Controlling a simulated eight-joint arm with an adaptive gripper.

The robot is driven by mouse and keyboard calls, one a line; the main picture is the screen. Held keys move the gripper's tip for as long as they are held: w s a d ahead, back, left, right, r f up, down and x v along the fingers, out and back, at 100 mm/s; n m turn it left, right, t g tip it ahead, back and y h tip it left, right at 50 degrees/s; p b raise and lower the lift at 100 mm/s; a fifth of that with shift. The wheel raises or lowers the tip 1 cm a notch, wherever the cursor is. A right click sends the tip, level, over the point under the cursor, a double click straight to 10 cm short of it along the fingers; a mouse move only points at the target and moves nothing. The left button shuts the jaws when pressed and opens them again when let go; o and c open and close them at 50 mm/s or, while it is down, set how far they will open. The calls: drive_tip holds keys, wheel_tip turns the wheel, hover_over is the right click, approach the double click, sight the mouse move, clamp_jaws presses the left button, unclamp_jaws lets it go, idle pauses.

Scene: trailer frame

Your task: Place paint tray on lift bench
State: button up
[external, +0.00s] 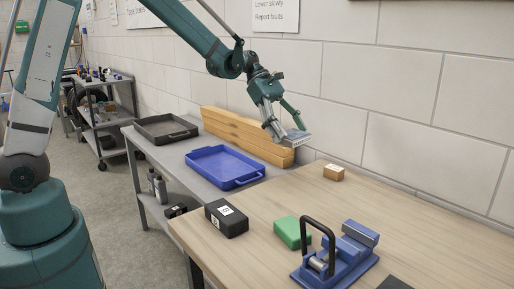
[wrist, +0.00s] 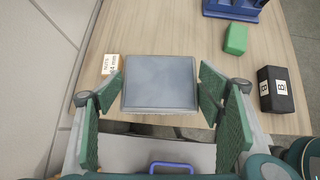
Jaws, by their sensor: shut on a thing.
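My gripper (external: 287,122) is shut on a grey flat-topped block (external: 296,138) and holds it above the benches, near the end of the wooden planks. In the wrist view the grey block (wrist: 159,83) sits between the two green finger pads. A blue tray (external: 258,176) with handles lies on the lower grey bench (external: 178,167). Only one blue handle (wrist: 172,165) shows at the bottom of the wrist view. A dark tray (external: 139,130) lies farther back on the grey bench. I cannot tell which tray is the paint tray, or which bench is the lift bench.
The wooden tabletop (external: 400,221) carries a small tan box (external: 334,173), a black box (external: 227,218), a green block (external: 290,233) and a blue vise-like fixture (external: 340,262). Stacked wooden planks (external: 240,134) stand along the wall. A cart (external: 104,115) stands behind.

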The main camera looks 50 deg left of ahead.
drive_tip(key=w+a+n+t+b, duration=0.1)
drive_tip(key=w+a+n+t, duration=0.35)
drive_tip(key=a, duration=1.05)
drive_tip(key=n+t+y+b, duration=0.2)
drive_tip(key=n+y+b, duration=0.2)
drive_tip(key=n+b, duration=0.15)
hover_over(206, 144)
drive_tip(key=p, duration=0.1)
wheel_tip(206, 144, down, 12)
drive_tip(key=shift+w+f+n, duration=0.15)
drive_tip(key=shift+f+n, duration=0.15)
drive_tip(key=shift+f, duration=0.05)
drive_tip(key=shift+f+b, duration=0.7)
drive_tip(key=shift+f, duration=2.4)
